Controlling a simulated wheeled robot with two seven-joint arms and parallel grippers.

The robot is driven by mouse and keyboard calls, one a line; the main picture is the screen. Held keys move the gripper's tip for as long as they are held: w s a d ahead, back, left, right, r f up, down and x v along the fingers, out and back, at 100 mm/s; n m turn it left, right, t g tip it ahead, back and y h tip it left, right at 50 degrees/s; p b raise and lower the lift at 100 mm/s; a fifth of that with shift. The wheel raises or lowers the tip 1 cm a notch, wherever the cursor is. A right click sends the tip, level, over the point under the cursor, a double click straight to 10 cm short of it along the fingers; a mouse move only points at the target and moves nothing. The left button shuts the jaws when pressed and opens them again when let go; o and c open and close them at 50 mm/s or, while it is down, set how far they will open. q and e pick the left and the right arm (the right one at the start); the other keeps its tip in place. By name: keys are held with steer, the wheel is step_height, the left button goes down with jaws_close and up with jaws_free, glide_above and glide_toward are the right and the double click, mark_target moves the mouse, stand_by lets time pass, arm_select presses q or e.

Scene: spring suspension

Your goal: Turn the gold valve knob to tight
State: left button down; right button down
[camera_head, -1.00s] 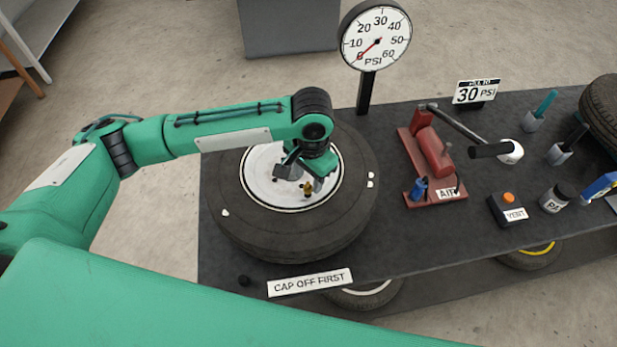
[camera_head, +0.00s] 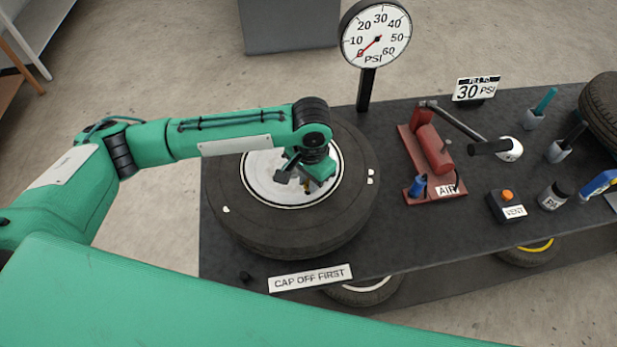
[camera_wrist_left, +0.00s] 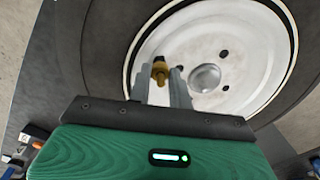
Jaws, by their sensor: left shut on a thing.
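The gold valve knob (camera_wrist_left: 160,70) rises from the white wheel rim (camera_wrist_left: 215,45) of a black tyre that lies flat on the bench. In the left wrist view it is between the two grey fingers of my left gripper (camera_wrist_left: 160,82), which is shut on it. In the head view, my left gripper (camera_head: 306,184) is low over the front part of the rim (camera_head: 262,187). There only a small bit of the gold knob (camera_head: 306,188) shows, the rest hidden by the gripper. My right gripper is not in view.
A PSI gauge (camera_head: 377,35) behind the tyre (camera_head: 240,225) points near 0. A red air pump (camera_head: 433,150), a vent box (camera_head: 506,205) and a "30 PSI" sign (camera_head: 476,89) stand to the right. A small black cap (camera_head: 245,276) lies beside the "CAP OFF FIRST" label (camera_head: 310,278).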

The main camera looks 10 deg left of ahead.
arm_select(q)
steer(key=shift+r+m+p, duration=0.25)
steer(key=shift+m+p, duration=1.05)
steer(key=shift+p, duration=0.05)
steer(key=m+p, duration=0.2)
steer(key=shift+m, duration=0.3)
steer(key=m+p, duration=0.2)
steer(key=m, duration=0.1)
steer(key=shift+f+m, duration=0.1)
steer(key=shift+m, duration=0.2)
steer(key=shift+m+p, duration=0.8)
steer(key=shift+m, duration=0.8)
steer(key=shift+f, duration=0.1)
steer(key=c, duration=1.3)
jaws_free()
